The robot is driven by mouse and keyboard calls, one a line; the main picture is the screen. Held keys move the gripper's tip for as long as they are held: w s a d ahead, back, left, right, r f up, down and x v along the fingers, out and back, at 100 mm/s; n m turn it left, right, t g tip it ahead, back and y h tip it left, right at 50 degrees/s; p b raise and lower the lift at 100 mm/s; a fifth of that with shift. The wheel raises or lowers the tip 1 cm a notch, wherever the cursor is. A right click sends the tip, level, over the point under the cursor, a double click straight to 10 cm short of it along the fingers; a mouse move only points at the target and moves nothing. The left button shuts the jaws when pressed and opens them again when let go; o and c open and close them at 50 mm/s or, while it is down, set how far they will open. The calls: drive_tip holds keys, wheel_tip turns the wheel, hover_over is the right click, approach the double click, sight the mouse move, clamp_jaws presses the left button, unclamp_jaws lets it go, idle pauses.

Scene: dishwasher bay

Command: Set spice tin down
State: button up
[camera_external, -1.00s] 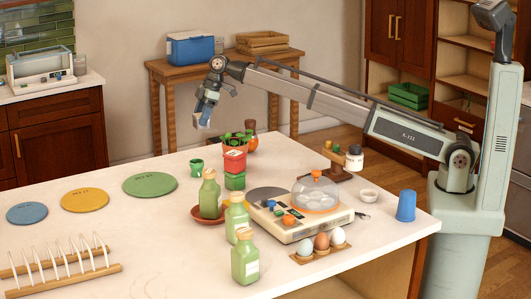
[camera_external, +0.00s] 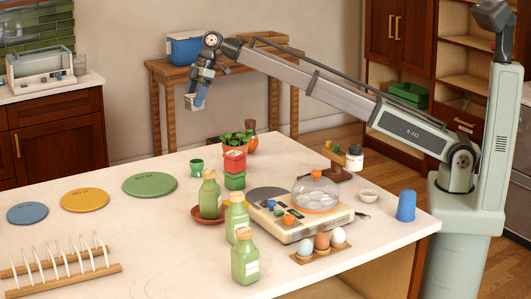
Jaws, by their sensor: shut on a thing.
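My gripper (camera_external: 196,98) hangs at the end of the arm, in the air above the far side of the white counter (camera_external: 110,230), left of the stacked boxes. It is shut on a small pale grey block-like thing (camera_external: 190,103), which appears to be the spice tin. The fingers hide part of it, and its label cannot be made out. It is well above the counter and touches nothing else.
A red box (camera_external: 235,161) sits on a green one (camera_external: 235,181), near a potted plant (camera_external: 233,141) and a green cup (camera_external: 197,166). Green bottles (camera_external: 245,262) stand in front. Blue (camera_external: 27,213), yellow (camera_external: 84,200) and green (camera_external: 150,184) discs lie left, with bare counter around them.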

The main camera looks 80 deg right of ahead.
drive_tip(key=s+a+n+g, duration=0.15)
drive_tip(key=s+a, duration=0.35)
drive_tip(key=a, duration=0.6)
drive_tip(key=s+a+n+y, duration=0.1)
drive_tip(key=s+a+n, duration=0.3)
drive_tip(key=a, duration=0.8)
drive_tip(key=s+a+n+g, duration=0.1)
drive_tip(key=s+a, duration=0.5)
drive_tip(key=a, duration=0.5)
drive_tip(key=s+a+n+g, duration=0.2)
drive_tip(key=s+a+n, duration=0.5)
drive_tip(key=s+a, duration=2.05)
drive_tip(key=shift+m, duration=0.25)
drive_tip(key=shift+s+d+f, duration=0.15)
drive_tip(key=shift+d+f, duration=0.2)
drive_tip(key=shift+f, duration=3.15)
drive_tip(key=shift+s+d+f, duration=0.15)
drive_tip(key=shift+d+f, duration=0.2)
drive_tip(key=shift+f, duration=3.15)
drive_tip(key=shift+s+d+f, duration=0.15)
drive_tip(key=shift+d+f, duration=0.2)
drive_tip(key=shift+f, duration=3.15)
drive_tip(key=shift+f, duration=0.15)
drive_tip(key=o, duration=1.1)
